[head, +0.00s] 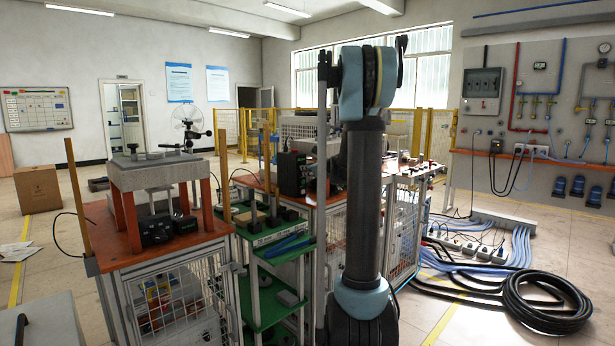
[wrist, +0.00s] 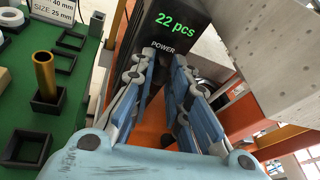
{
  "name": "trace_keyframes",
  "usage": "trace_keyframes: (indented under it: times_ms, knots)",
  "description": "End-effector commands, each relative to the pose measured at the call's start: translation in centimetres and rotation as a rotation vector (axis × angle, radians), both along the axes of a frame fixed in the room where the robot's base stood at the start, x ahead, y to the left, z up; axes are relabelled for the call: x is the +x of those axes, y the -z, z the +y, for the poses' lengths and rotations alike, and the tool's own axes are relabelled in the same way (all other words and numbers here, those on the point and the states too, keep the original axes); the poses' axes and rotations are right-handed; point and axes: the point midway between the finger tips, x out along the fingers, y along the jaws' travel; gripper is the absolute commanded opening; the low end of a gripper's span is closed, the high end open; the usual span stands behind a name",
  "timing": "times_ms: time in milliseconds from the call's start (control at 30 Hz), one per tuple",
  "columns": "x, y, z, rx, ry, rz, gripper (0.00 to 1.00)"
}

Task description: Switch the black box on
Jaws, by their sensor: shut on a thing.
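In the wrist view the black box (wrist: 165,22) fills the top centre. Its face has a lit green "22 pcs" readout and the word POWER. My gripper (wrist: 158,70) reaches to this face with its fingertips just below the POWER label. It is shut on a small part there; the fingers hide that part, so its shape and position cannot be told. In the head view a black box (head: 292,173) stands on the orange bench left of my arm. My gripper is hidden behind my arm in that view.
A grey block (wrist: 260,50) is close on the right in the wrist view. A green shelf (wrist: 75,130) with black square holders and a brass rod (wrist: 43,75) is on the left. In the head view coiled black cable (head: 545,300) lies on the floor at right.

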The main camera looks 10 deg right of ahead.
Motion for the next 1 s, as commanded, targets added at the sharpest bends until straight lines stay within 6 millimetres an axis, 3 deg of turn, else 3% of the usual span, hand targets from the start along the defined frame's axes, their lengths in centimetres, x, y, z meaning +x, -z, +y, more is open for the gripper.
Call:
trace_keyframes:
  times_ms: [400,1000]
  knots:
    - [0.42,-0.95,0.32,-0.11,-0.001,0.15,0.0]
    - [0.53,-1.09,0.53,-0.135,-0.002,0.184,0.0]
